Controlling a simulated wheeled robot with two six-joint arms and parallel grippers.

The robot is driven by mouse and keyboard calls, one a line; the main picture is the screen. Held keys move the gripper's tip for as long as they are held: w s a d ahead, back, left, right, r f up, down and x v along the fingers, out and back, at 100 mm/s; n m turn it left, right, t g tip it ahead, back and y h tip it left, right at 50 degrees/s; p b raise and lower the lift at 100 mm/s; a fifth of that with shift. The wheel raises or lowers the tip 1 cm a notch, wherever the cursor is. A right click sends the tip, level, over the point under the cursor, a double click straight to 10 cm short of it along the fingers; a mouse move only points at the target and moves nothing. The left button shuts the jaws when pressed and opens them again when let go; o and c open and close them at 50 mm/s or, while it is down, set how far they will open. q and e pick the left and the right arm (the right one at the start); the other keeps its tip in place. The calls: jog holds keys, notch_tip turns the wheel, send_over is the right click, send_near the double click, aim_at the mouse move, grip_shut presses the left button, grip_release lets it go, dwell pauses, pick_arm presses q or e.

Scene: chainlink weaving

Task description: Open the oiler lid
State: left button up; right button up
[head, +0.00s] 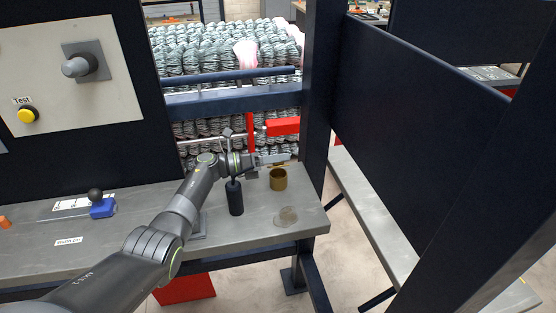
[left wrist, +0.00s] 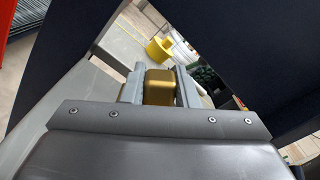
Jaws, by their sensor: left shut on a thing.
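A brass-coloured round cup (head: 278,180), which looks like the oiler, stands on the grey bench near its right end. My left gripper (head: 273,159) is at its upper rim, just behind and above it. In the left wrist view the two fingers (left wrist: 158,88) are closed on a brass-coloured piece (left wrist: 158,87). I cannot tell whether this piece is the lid or the oiler's body, or whether it is lifted. A clear round object (head: 287,215) lies on the bench in front of the cup. My right gripper is not in view.
A black upright cylinder (head: 235,198) stands left of the cup, close to my left arm. A blue block with a black knob (head: 101,207) is farther left. Dark posts (head: 318,90) and a panel (head: 420,115) bound the right side. Wire coils (head: 215,50) lie behind the rail.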

pick_arm(q)
jog(key=n+b, duration=0.1)
jog(key=w+n+b, duration=0.1)
jog(key=n+b, duration=0.1)
jog(key=w+n+b, duration=0.1)
jog(key=n, duration=0.1)
jog(key=shift+w+a+b, duration=0.15)
jog(key=shift+a+b, duration=0.15)
jog(key=shift+a, duration=0.1)
jog(key=shift+w+a+n+b, duration=0.15)
jog(key=shift+w+n+b, duration=0.3)
jog(key=shift+n+b, duration=0.5)
jog(key=shift+w+a+n+b, duration=0.15)
jog(key=shift+w+n+b, duration=0.35)
jog(key=shift+n, duration=0.85)
jog(key=o, duration=1)
jog(key=shift+s, duration=0.1)
jog(key=b+v, duration=0.2)
jog(key=v, duration=0.9)
jog(key=shift+f, duration=0.1)
jog(key=shift+s+a, duration=0.15)
jog(key=shift+a, duration=0.35)
